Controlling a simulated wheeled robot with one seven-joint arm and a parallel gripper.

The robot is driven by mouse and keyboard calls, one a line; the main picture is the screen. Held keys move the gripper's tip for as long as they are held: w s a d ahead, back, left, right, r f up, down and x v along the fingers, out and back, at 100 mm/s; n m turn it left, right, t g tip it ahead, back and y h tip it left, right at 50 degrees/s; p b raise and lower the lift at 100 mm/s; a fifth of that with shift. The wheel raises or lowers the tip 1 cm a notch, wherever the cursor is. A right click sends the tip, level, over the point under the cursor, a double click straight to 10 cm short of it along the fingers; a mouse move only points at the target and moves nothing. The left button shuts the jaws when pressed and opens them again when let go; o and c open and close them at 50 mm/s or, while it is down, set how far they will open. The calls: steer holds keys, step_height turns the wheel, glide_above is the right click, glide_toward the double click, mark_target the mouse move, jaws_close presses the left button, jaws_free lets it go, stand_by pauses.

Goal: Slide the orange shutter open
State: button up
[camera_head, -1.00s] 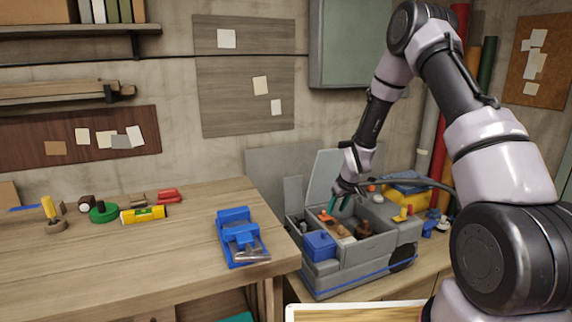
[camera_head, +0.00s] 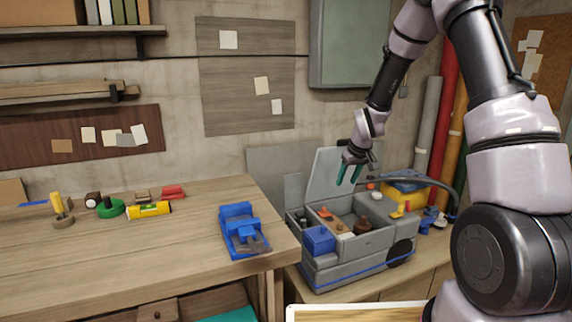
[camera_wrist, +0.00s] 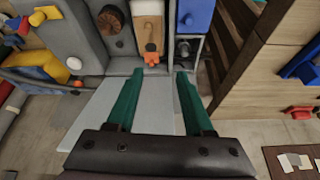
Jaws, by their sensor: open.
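The grey box (camera_head: 375,262) stands open on the lower bench in the head view. Inside it, a small orange piece (camera_head: 325,213) shows toward the left; in the wrist view an orange knob (camera_wrist: 151,56) sits at the end of a pale tan strip (camera_wrist: 148,30). I cannot tell how far any shutter is slid. My gripper (camera_head: 348,174) is above the box, in front of its raised grey lid (camera_head: 325,172). In the wrist view its green fingers (camera_wrist: 158,82) are apart and empty, with the orange knob just beyond the tips, not touching.
A blue block (camera_head: 319,240) sits at the box's front left corner, also seen in the wrist view (camera_wrist: 195,16). A brown round knob (camera_head: 364,226) is in the right compartment. A yellow case (camera_head: 405,190) stands behind right. The wooden table (camera_head: 130,270) with a blue vise (camera_head: 240,232) is left.

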steer(key=s+d+r+m+t, duration=0.1)
steer(key=s+d+r+m, duration=0.1)
steer(key=s+r, duration=0.7)
steer(key=s+d+r+m, duration=0.2)
steer(key=s+r, duration=0.2)
steer(key=r, duration=0.8)
steer(key=s+r+m, duration=0.1)
steer(key=s+r, duration=0.1)
steer(key=s, duration=0.4)
steer(key=s+r+m+t, duration=0.1)
steer(key=s+r, duration=0.2)
steer(key=s, duration=0.4)
steer(key=s+r+m, duration=0.1)
steer(key=s+r, duration=0.1)
steer(key=s, duration=0.4)
steer(key=shift+s+d+r+y, duration=0.15)
steer(key=shift+s+r+y, duration=0.1)
steer(key=shift+r+y, duration=0.1)
steer(key=shift+t, duration=0.3)
